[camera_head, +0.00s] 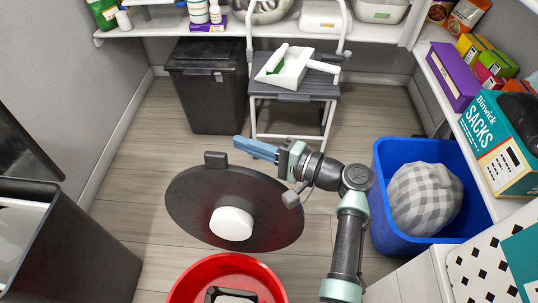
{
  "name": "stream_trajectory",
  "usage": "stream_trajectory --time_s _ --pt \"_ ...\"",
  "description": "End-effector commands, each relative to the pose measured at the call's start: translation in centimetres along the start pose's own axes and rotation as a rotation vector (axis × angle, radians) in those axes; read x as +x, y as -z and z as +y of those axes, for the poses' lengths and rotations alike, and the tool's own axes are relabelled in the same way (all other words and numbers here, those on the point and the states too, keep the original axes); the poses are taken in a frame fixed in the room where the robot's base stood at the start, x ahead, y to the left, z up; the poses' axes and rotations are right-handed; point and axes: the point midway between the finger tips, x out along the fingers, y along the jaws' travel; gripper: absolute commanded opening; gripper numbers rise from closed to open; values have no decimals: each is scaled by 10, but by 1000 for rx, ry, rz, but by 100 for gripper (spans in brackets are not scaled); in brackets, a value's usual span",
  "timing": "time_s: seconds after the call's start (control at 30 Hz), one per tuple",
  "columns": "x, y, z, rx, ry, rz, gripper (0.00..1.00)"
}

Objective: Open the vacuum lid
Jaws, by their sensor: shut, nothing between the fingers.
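A large flat dark disc (190,205) lies low over the floor in the middle of the view. It has a round white knob-like part (231,224) near its front edge and a small black block (215,159) standing at its far edge. It looks like the vacuum, but I cannot tell where its lid seam is. My gripper (240,144) is beyond the disc's far right edge, with its blue fingers pointing left toward the black block. The fingers are shut and empty. I see a gap between the fingertips and the block.
A red tub (183,284) with a black handle-like part stands in front. A black bin (210,93) and a grey step stool (300,92) holding a white tray (287,70) are behind. A blue crate (385,205) is at right, an open dark bin (75,250) at left.

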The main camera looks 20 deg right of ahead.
Motion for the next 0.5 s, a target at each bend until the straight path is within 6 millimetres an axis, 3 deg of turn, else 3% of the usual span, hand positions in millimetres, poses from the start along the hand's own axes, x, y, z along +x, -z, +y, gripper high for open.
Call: stream_trajectory --time_s 0.07,0.3,0.5 --pt "15 -2 3 0 -1 -2 0" --pt "2 -27 1 0 0 1 0" --pt "-1 -36 0 0 -1 2 0"
